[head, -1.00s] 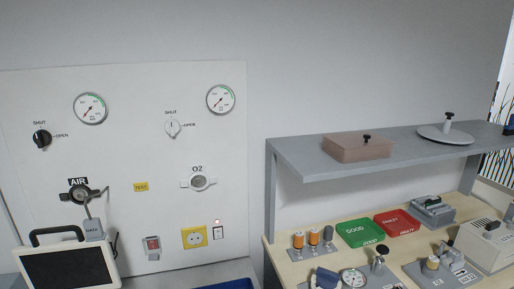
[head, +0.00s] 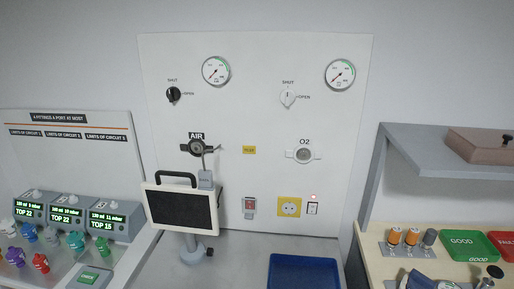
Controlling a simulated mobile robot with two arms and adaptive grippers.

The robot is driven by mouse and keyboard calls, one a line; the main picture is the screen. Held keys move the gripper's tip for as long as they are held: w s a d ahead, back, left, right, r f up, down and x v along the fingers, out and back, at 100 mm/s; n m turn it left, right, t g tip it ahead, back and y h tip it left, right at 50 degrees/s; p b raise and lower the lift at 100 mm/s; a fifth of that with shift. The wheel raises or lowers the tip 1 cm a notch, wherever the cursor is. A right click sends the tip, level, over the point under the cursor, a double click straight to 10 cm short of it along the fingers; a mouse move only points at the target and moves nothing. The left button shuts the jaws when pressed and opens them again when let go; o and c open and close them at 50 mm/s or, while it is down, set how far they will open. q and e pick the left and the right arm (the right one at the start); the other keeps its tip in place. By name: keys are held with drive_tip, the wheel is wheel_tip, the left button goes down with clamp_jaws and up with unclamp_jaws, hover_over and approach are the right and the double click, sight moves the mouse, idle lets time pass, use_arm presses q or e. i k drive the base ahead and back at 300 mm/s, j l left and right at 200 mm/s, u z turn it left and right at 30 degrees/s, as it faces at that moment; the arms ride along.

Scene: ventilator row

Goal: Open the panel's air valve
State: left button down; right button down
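The white wall panel (head: 255,120) stands in the middle of the head view. The air valve (head: 173,95) is a black knob at its upper left, with SHUT printed above and OPEN to its right. The knob's pointer is too small to read surely. A round gauge (head: 216,70) is up and right of it. The AIR outlet (head: 197,147) is below, with a grey tag hanging from it. A white O2 valve knob (head: 287,96) sits to the right, above the O2 outlet (head: 304,155). Neither of my grippers is in view.
A screen on a stand (head: 182,208) stands before the panel's lower left. A blue tray (head: 303,273) lies on the counter below. Circuit units with coloured fittings (head: 90,215) are at left. A grey shelf (head: 440,155) and a bench with bins (head: 465,244) are at right.

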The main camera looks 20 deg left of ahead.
sight(172, 93)
drive_tip(key=u, duration=1.25)
